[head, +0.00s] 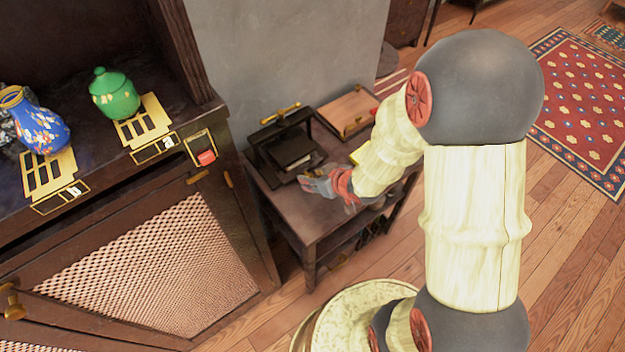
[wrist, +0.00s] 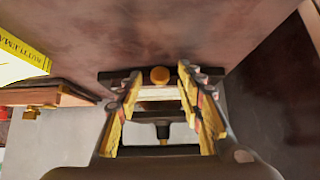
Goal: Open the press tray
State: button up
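The press (head: 291,150) is a dark frame with a brass handle on top, standing on a small dark table (head: 305,208). In the wrist view a dark bar (wrist: 113,78) with a round orange-brown knob (wrist: 160,75) and a pale layer (wrist: 160,94) show beyond the fingers. I take these for the press's tray front, but cannot be sure. My gripper (head: 313,184) is low over the table, in front of the press. In the wrist view its fingers (wrist: 164,88) are apart, with the knob in line with the gap. No contact is clear.
A wooden box (head: 348,110) lies beside the press, and a yellow book (wrist: 22,58) shows at the wrist view's left. A dark cabinet (head: 130,190) on the left bears a green jar (head: 114,96) and a blue vase (head: 38,128). A grey wall (head: 285,50) stands behind the table.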

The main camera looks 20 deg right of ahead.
jog(key=shift+w+a+f, duration=0.1)
jog(key=shift+w+f, duration=0.1)
jog(key=shift+c, duration=0.4)
grip_shut()
dwell(0.5)
